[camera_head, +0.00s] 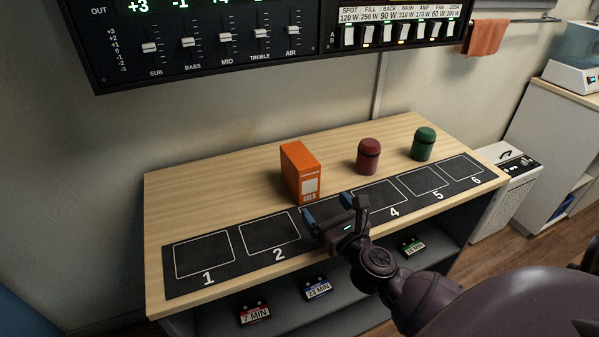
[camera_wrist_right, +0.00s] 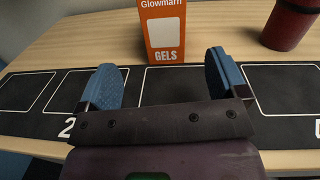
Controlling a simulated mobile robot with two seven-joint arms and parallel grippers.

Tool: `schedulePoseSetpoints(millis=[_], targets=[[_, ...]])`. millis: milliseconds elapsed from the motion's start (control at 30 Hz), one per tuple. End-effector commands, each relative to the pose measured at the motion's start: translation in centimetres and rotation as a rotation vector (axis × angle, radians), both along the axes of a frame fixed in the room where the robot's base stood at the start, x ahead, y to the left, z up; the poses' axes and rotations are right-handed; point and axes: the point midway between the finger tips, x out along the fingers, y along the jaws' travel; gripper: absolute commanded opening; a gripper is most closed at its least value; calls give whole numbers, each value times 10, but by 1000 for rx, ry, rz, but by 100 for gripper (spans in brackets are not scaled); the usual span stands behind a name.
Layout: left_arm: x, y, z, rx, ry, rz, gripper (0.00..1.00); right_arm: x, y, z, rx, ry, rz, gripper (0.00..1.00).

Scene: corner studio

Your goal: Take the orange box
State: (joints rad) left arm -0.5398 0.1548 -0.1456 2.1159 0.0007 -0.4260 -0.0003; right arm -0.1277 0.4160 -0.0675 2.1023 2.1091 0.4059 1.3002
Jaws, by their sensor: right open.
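The orange box (camera_head: 300,170) stands upright on the wooden table, behind the black numbered mat. Its front face carries a white label and the word GELS. In the right wrist view the box (camera_wrist_right: 162,28) is straight ahead, beyond the fingers. My right gripper (camera_head: 331,208) is over the mat around square 3, in front of the box and apart from it. In the right wrist view its two blue-padded fingers (camera_wrist_right: 168,80) are spread with nothing between them. My left gripper is not in view.
A red canister (camera_head: 368,156) and a green canister (camera_head: 424,144) stand right of the box. The black mat (camera_head: 222,280) has numbered squares, with no objects visible on it. A control panel (camera_head: 215,75) hangs above. Small time tags (camera_head: 318,289) sit on the shelf below.

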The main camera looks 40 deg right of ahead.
Motion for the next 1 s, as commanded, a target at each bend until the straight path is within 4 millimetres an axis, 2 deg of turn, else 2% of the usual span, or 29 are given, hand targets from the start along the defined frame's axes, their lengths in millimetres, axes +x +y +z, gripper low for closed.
schedulePoseSetpoints(millis=[233, 500, 733, 867, 1000], targets=[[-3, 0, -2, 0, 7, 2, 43, 10, -11, -5, 87, 14, -46, 92], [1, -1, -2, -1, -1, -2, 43, 46, -18, -6, 83, 15, -44, 92], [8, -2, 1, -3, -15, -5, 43, 59, -21, -5, 84, 15, -44, 92], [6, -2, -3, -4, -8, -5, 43, 69, -21, -6, 82, 16, -44, 92], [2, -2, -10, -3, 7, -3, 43, 87, -20, -6, 82, 16, -43, 92]])
